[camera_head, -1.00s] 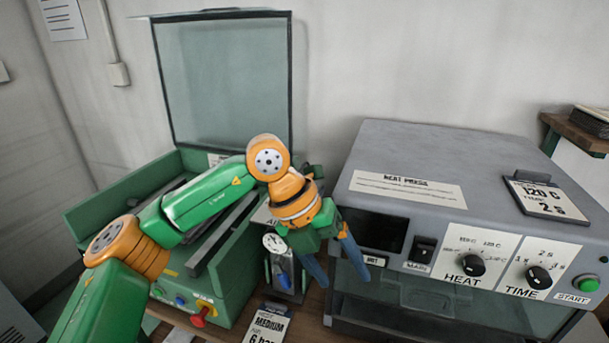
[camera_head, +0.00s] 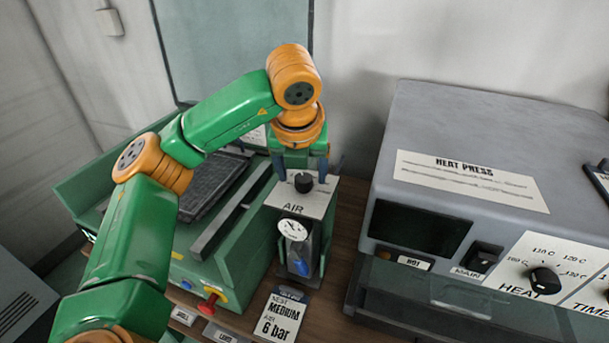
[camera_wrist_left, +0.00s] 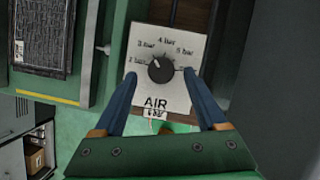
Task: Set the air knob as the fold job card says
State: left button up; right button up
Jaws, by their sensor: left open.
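The black air knob (camera_head: 303,182) sits on the white AIR panel (camera_head: 290,205). In the left wrist view the knob (camera_wrist_left: 161,69) has a pale mark toward the upper left, near the 3 bar label. The scale carries several bar labels; the rightmost is hard to read. My left gripper (camera_head: 309,168) is open above the panel. Its blue fingers (camera_wrist_left: 160,76) stand on either side of the knob, apart from it. The job card (camera_head: 282,316) reads NEST MEDIUM, AIR 6 bar. My right gripper is not in view.
A round gauge (camera_head: 292,229) and a blue-filled bowl (camera_head: 299,260) sit below the panel. The grey heat press (camera_head: 480,130) stands close on the right.

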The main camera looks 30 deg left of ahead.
pick_arm(q)
jog(key=shift+w+a+f, duration=0.1)
jog(key=shift+a+f, duration=0.05)
jog(key=shift+f, duration=0.2)
jog(key=shift+w+f, duration=0.35)
jog(key=shift+w, duration=0.1)
jog(key=shift+s+r, duration=0.1)
jog(key=shift+s, duration=0.05)
grip_shut()
